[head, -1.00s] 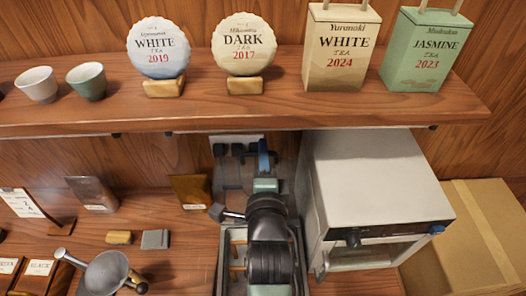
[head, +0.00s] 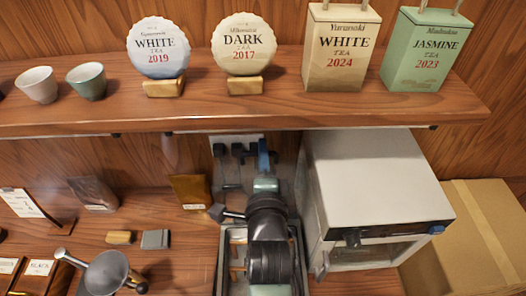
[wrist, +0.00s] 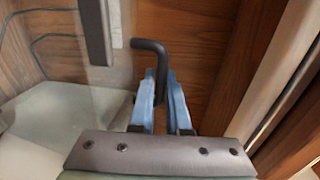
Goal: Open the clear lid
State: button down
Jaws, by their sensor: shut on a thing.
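The clear lid (wrist: 55,75) shows in the wrist view as a see-through pane at the left, with cords and wood visible through it. A dark bent handle (wrist: 160,65) stands by the pane's right edge. The blue fingers of my gripper (wrist: 162,98) are closed around the lower part of this handle. In the head view my gripper (head: 263,157) is at the back, above a grey metal-edged tray (head: 224,270) and left of the white cabinet. My own arm hides much of the lid and tray there, so the lid's exact angle is hard to tell.
A white cabinet (head: 365,180) stands close on the right, with a cardboard box (head: 485,225) beyond it. The wooden shelf (head: 200,115) with tea packages runs above. A power strip (head: 222,138) with plugs is behind.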

jog(key=shift+s+f+b, duration=0.3)
jog(key=shift+s+b, duration=0.1)
jog(key=shift+b, duration=0.25)
jog(key=shift+s+t+b, duration=0.6)
jog(key=shift+s+b, duration=0.3)
jog(key=shift+b, duration=0.2)
jog(key=shift+s+r+t+b, duration=0.35)
jog(key=shift+s+b, duration=0.1)
jog(key=shift+s, duration=0.15)
